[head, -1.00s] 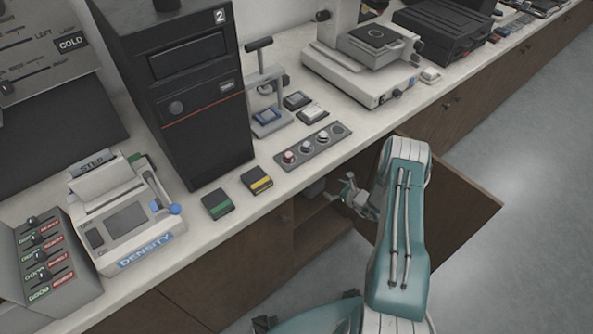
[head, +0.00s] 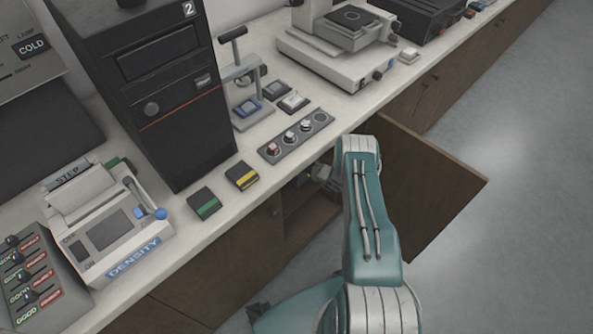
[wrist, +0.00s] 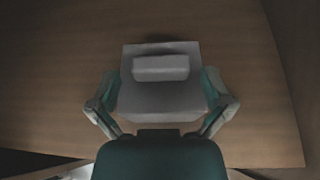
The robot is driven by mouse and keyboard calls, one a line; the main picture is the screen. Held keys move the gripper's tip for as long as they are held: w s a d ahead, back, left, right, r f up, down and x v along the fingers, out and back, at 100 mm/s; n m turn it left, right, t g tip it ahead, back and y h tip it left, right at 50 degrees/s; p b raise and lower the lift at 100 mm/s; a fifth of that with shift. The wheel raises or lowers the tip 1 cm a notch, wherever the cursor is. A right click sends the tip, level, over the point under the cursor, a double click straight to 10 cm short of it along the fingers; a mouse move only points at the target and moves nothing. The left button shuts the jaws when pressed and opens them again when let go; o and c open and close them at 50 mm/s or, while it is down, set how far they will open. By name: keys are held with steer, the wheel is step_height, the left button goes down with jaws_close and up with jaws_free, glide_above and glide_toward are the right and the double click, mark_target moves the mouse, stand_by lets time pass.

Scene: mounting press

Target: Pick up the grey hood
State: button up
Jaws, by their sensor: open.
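The grey hood (wrist: 160,100) shows in the wrist view as a boxy grey piece with a raised block on top, on a wooden cabinet shelf. My gripper (wrist: 163,102) is open, with one finger on the left and one on the right of the hood. The fingers look close to its sides; I cannot tell whether they touch it. In the head view my gripper (head: 322,174) is inside the open cabinet under the counter, mostly hidden by my arm and the counter edge. The hood cannot be made out there.
The open cabinet door (head: 430,190) stands out to the right of my arm. The counter (head: 335,118) overhangs the cabinet and carries a mounting press (head: 250,90), a dark tower (head: 165,90) and a density device (head: 110,225). Floor at the right is clear.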

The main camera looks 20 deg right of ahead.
steer(key=shift+x, duration=0.95)
steer(key=c, duration=1)
steer(key=shift+c, duration=0.2)
